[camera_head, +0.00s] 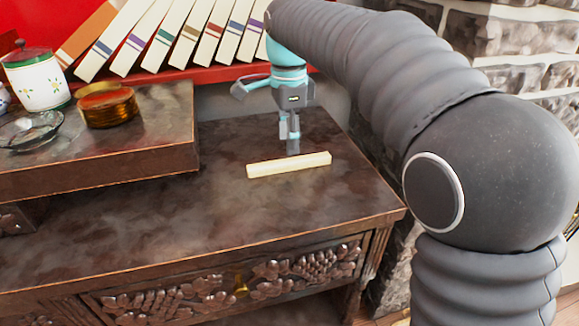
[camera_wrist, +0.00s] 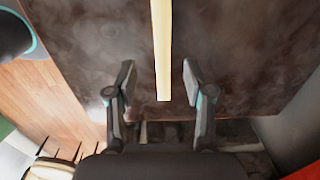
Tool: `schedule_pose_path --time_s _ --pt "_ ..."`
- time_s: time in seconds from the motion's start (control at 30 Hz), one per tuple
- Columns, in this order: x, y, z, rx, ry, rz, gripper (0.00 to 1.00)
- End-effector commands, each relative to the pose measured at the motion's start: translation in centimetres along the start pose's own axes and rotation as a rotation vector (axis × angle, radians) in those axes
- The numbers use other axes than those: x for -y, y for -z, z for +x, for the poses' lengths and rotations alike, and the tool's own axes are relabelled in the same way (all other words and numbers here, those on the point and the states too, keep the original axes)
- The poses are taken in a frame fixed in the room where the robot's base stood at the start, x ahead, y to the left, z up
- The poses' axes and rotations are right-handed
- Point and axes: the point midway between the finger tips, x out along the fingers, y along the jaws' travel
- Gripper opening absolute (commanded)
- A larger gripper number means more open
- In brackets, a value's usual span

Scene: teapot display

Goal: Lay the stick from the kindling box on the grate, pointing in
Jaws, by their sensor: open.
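The stick (camera_head: 289,165) is a pale, square-edged bar lying flat on the dark wooden top of a carved cabinet (camera_head: 120,225), close to its right end. My gripper (camera_head: 291,146) points down at the stick's middle in the head view, just over or behind it; the exact gap cannot be told. In the wrist view my gripper (camera_wrist: 157,76) is open, with one finger on each side of the stick (camera_wrist: 162,50) and dark surface showing between each finger and it. The stick's near end shows between the fingers; its far end is out of frame. No kindling box or grate is visible.
Leaning books (camera_head: 185,35) stand on a red shelf behind. Stone wall (camera_head: 510,35) is at the right. The cabinet top's front is clear.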

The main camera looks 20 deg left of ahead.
Motion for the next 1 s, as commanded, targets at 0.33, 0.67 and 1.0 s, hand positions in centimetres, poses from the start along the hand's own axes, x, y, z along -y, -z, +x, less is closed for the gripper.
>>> schedule_pose_path --time_s 0.33,0.67,1.0 --pt "0.3 0.3 3.3 0.0 -0.002 0.0 0.52" --pt "0.4 0.3 5.7 0.0 0.001 -0.001 0.52" --pt "0.4 0.3 5.7 0.0 0.0 -0.001 0.07"
